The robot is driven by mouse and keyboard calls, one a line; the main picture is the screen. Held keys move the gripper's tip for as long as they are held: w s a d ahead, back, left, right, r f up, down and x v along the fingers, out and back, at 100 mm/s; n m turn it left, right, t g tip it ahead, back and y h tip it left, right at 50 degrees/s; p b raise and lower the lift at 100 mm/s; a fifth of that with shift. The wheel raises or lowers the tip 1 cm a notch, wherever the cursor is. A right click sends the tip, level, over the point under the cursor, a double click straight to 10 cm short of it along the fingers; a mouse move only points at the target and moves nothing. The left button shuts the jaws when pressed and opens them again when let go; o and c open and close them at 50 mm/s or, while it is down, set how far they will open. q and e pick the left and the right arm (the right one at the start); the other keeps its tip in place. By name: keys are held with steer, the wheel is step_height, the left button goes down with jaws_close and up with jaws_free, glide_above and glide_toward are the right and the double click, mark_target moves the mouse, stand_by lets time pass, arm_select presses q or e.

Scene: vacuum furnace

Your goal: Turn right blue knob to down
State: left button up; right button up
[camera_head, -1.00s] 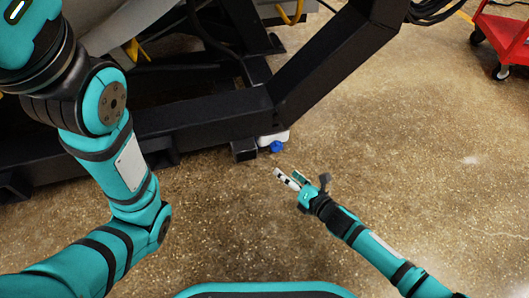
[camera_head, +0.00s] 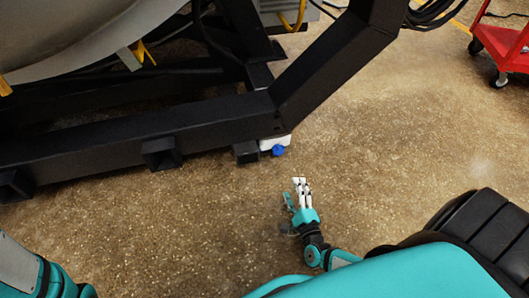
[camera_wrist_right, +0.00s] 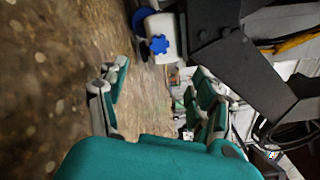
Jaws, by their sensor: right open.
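The blue knob (camera_head: 278,150) sits on a white housing (camera_head: 272,143) low down at the black frame, near the floor. In the right wrist view the star-shaped blue knob (camera_wrist_right: 158,44) shows on its white housing, beyond the fingers and above the gap between them. My right gripper (camera_head: 300,182) is open and empty, a short way from the knob and apart from it. Its fingers also show in the right wrist view (camera_wrist_right: 155,95), spread wide. My left gripper is out of view; only part of my left arm shows at the lower left.
The black steel frame (camera_head: 130,145) runs along the left and rises in a slanted beam (camera_head: 335,60). A second blue part (camera_wrist_right: 142,18) shows beside the knob in the wrist view. A red cart (camera_head: 500,45) stands far right. Open floor (camera_head: 400,140) lies right of the frame.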

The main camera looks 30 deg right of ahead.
mark_target(278, 152)
steer(key=b+x, duration=0.8)
steer(key=x, duration=0.7)
steer(key=shift+w+f, duration=0.1)
steer(key=shift+w, duration=0.25)
steer(key=shift+w+d, duration=0.2)
steer(key=shift+w, duration=0.5)
steer(key=shift+c, duration=0.3)
steer(key=c, duration=1.1)
